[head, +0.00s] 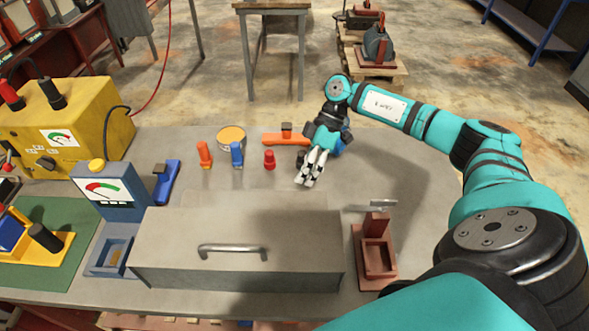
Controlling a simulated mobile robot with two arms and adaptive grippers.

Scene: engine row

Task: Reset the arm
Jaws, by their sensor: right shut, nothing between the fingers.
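My right arm comes in from the right, teal with black joints, and reaches over the grey table (420,183). My right gripper (309,182) is shut and empty, with its fingers pointing down over the tabletop. It is to the right of a small red part (269,160) and beside an orange tool (286,138). Something blue shows just behind the gripper, partly hidden; I cannot tell what it is. My left gripper is not in view.
A grey box with a handle (237,270) fills the front middle. A red-brown holder (377,258) stands to its right. A blue gauge unit (110,191) and a yellow machine (75,128) are at left. Orange (204,155) and blue (237,155) pieces stand near a round tin (231,135).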

